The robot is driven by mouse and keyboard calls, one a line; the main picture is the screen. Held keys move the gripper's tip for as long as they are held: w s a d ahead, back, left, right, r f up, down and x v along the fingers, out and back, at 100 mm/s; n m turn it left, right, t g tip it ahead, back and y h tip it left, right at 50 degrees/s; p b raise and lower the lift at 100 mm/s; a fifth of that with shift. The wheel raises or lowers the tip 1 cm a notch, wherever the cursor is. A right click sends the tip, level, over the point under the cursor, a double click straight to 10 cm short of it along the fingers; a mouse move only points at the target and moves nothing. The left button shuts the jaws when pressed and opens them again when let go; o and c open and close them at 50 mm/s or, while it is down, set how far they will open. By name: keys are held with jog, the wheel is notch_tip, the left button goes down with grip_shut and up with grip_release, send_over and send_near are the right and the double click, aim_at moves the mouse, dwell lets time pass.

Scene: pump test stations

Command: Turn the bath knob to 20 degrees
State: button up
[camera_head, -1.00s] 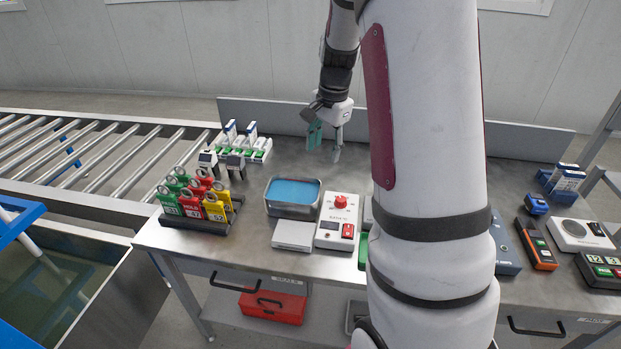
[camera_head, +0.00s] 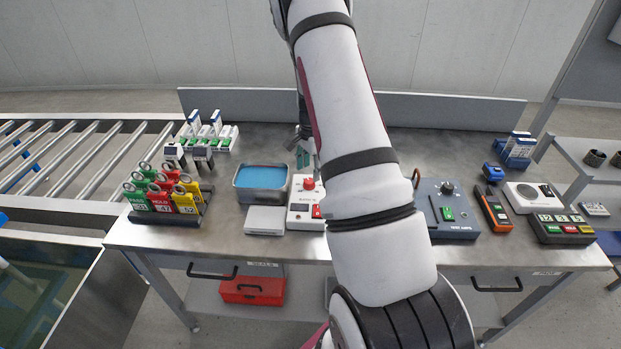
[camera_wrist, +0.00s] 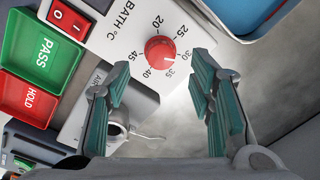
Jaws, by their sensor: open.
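The bath knob (camera_wrist: 160,52) is a round red knob on a white panel marked BATH °C (camera_wrist: 112,42), with scale numbers from 20 to 45 around it. A small pale mark on the knob seems to lie on the side of 35. In the head view the knob (camera_head: 309,184) stands on top of the white bath box (camera_head: 299,214), partly hidden by my arm. My gripper (camera_wrist: 160,73) is open, with its green fingers apart and the knob showing between and beyond the tips. I see no contact. In the head view my gripper (camera_head: 303,150) is partly hidden behind my arm.
A tray of blue liquid (camera_head: 262,196) stands left of the bath box, with a pale flat box (camera_head: 265,220) in front. A rack of coloured tags (camera_head: 165,219) is further left. A grey tester (camera_head: 455,226) stands right of my arm. Green PASS and red HOLD trays (camera_wrist: 42,58) flank the panel.

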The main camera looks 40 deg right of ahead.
aim_at(309, 181)
jog(key=shift+w+f, duration=0.15)
jog(key=shift+f, duration=2.25)
jog(key=c, duration=1.2)
